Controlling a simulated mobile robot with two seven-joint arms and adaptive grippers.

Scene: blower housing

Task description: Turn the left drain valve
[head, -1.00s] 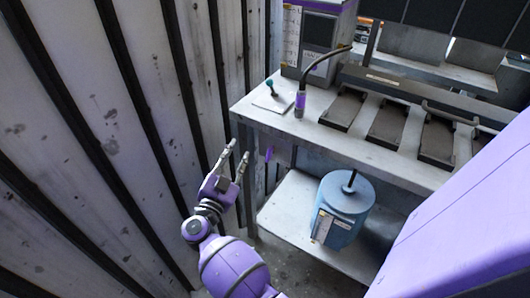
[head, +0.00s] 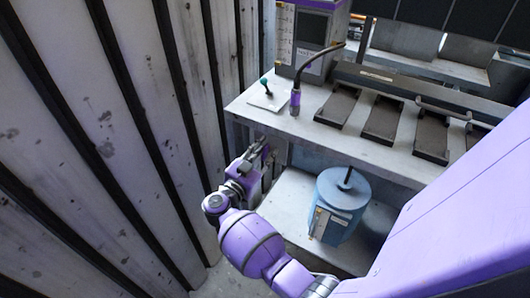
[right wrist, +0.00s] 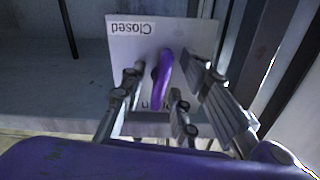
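The drain valve shows in the right wrist view as a purple handle (right wrist: 162,78) on a white plate (right wrist: 125,50). The plate carries an upside-down "Closed" label (right wrist: 131,29) and a second label, mostly hidden behind the handle. My right gripper (right wrist: 160,70) is open, with one finger on each side of the handle; I cannot tell whether either finger touches it. In the head view the right gripper (head: 262,148) is below the front left corner of the bench, and the handle cannot be made out there. My left gripper is not in view.
The metal bench (head: 235,105) overhangs the gripper. A blue canister (head: 342,205) stands on the lower shelf (head: 290,215) to the right. A corrugated wall (head: 130,130) is close on the left. A teal-knobbed lever (head: 265,84) and a flexible hose (head: 297,95) are on the bench top.

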